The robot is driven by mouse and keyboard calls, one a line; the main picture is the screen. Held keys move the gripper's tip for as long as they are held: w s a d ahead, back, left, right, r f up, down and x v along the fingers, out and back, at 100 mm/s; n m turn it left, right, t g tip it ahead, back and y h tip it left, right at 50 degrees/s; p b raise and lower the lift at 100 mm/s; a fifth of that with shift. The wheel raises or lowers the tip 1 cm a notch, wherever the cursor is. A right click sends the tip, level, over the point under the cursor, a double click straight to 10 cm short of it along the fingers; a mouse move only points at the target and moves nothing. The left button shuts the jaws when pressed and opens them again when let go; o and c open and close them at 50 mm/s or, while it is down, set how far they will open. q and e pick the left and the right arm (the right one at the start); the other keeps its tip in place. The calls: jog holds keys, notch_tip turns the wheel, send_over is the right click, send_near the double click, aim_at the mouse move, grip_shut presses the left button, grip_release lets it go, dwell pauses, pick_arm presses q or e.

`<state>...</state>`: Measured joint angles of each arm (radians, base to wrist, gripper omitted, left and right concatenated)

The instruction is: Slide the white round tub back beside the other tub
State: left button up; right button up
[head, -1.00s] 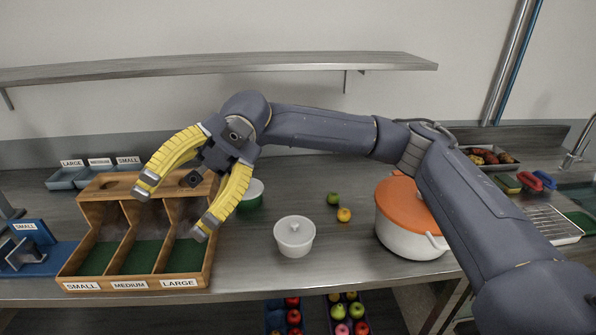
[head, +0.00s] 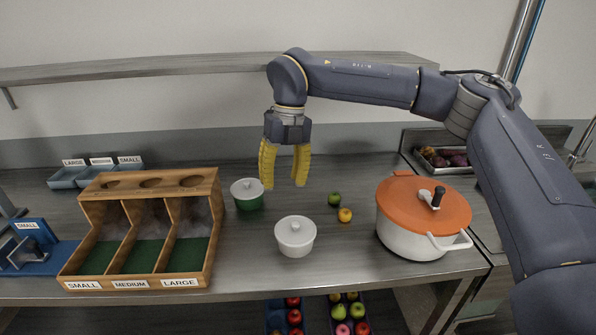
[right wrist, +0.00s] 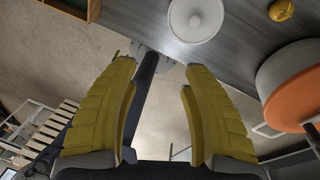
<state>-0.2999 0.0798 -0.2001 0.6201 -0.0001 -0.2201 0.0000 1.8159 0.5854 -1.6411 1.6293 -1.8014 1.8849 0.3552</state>
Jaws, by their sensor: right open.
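The white round tub (head: 295,240) with a knobbed lid stands upright on the steel counter, near the front edge. It also shows at the top of the right wrist view (right wrist: 195,18). The other tub (head: 248,196), green with a white lid, stands behind it and to the left, beside the wooden sorter; a gap separates the two tubs. My right gripper (head: 284,186) points down with its yellow fingers apart and empty, above the counter behind the white tub. In the right wrist view its fingers (right wrist: 157,72) are spread with nothing between them. My left gripper is not in view.
A wooden sorter (head: 214,240) with labelled compartments stands at left. A white pot with an orange lid (head: 410,205) stands at right. A green fruit (head: 334,199) and an orange one (head: 345,215) lie between pot and tubs. A shelf (head: 190,68) spans the wall.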

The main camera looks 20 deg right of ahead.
aim_at(295, 223)
jog(key=shift+t+h, duration=0.6)
jog(key=shift+h, duration=0.2)
jog(key=w+d, duration=0.1)
jog(key=d, duration=0.1)
jog(key=w+d, duration=0.1)
jog(key=shift+w+d+f, duration=0.2)
jog(key=shift+w+d, duration=0.2)
jog(key=shift+f, duration=0.15)
notch_tip(295, 223, down, 17)
jog(key=shift+f, duration=0.1)
grip_shut()
dwell(0.4)
